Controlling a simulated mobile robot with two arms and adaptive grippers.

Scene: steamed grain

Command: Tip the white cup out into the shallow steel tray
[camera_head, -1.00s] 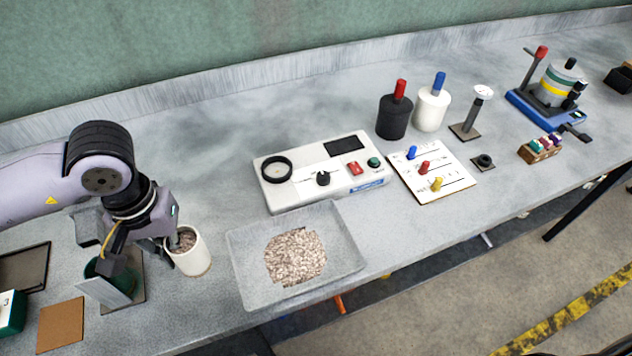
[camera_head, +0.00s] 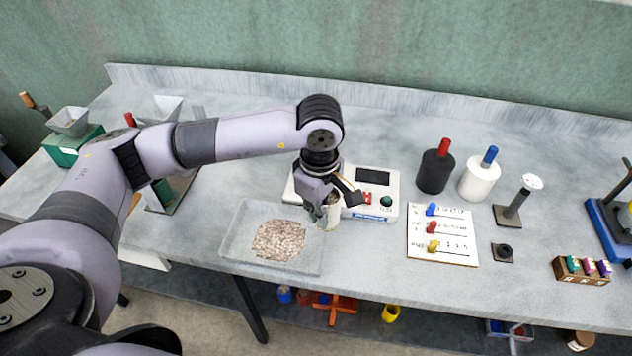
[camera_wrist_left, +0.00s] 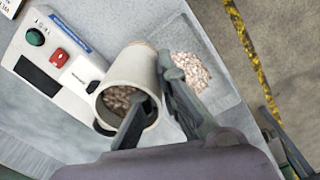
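The white cup (camera_head: 333,216) is in my left gripper (camera_head: 322,212), at the back right corner of the shallow steel tray (camera_head: 236,240). In the left wrist view the cup (camera_wrist_left: 132,68) holds grain, with one finger inside its mouth and the other along its outer wall, so the gripper is shut on the cup's wall. Its exact height and tilt are hard to tell. The tray (camera_wrist_left: 213,42) lies beside the cup there, with a pile of grain (camera_head: 279,240) in it. My right gripper is not in view.
A white device (camera_head: 385,195) with a red button and a green button stands right behind the cup. A board with coloured pegs (camera_head: 442,252), a black bottle (camera_head: 435,170) and a white bottle (camera_head: 480,178) stand to the right. The bench's front edge runs close before the tray.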

